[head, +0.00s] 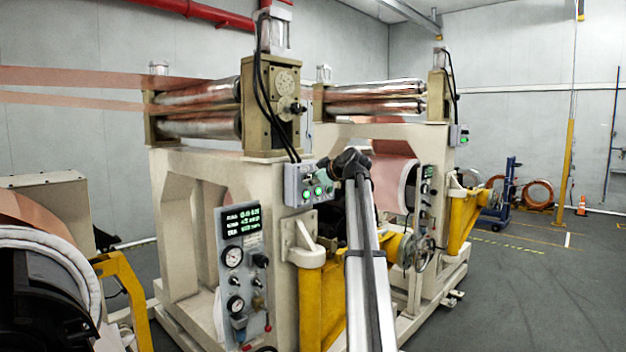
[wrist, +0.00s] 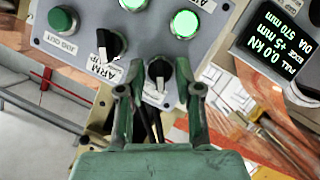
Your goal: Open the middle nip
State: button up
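A grey control box (head: 303,184) with lit green buttons hangs on the machine frame below a nip housing. In the wrist view its panel (wrist: 85,35) fills the top. A black selector knob (wrist: 158,70) with a white pointer sits low on the panel; the label below it is partly hidden. My green gripper (wrist: 158,88) is open, with one finger on each side of this knob and gaps visible. A second black knob (wrist: 112,42), labelled "ARM", is to the left. The nearer roller pair (head: 200,110) and a farther roller pair (head: 375,98) carry copper foil.
A lit display (wrist: 278,45) reads 0.0 kN beside the panel. A green button (wrist: 63,19) labelled "JOG OUT" sits at the panel's left. A gauge panel (head: 240,275) stands lower left of the box. Yellow arms (head: 320,305) are below. Open floor (head: 540,290) lies right.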

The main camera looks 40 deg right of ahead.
grip_shut()
jog(key=m+y, duration=0.3)
jog(key=m, duration=0.2)
jog(key=m+g+y, duration=0.1)
jog(key=m+y, duration=0.1)
jog(key=m, duration=0.1)
jog(key=shift+d+y+p, duration=0.3)
dwell(0.5)
dwell(0.4)
grip_release()
